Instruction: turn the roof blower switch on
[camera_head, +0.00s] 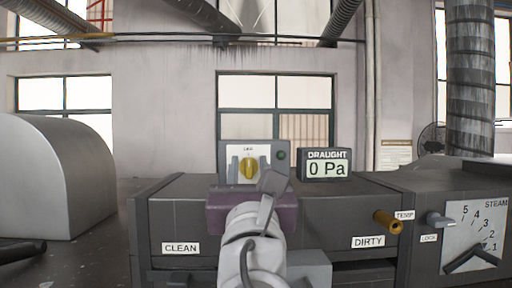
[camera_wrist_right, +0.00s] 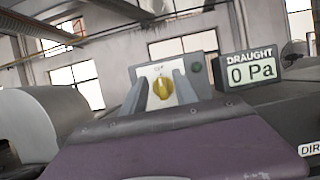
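The blower switch is a yellow knob (camera_head: 249,168) on the white face of a grey box (camera_head: 229,148). The knob stands roughly upright. A small dark green lamp (camera_head: 281,155) sits to its right and looks unlit. My right gripper (camera_head: 249,177) faces the box. In the right wrist view its two grey fingers (camera_wrist_right: 160,92) are apart, one on each side of the yellow knob (camera_wrist_right: 162,87), with gaps visible. I cannot tell how far the tips are from the face. My left gripper is not in view.
A draught display (camera_head: 325,164) right of the switch box reads 0 Pa. Both stand on a dark cabinet (camera_head: 185,220) labelled CLEAN and DIRTY. A brass knob (camera_head: 387,221) projects at right, near a steam dial (camera_head: 474,235). A rounded grey body (camera_head: 55,175) stands at left.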

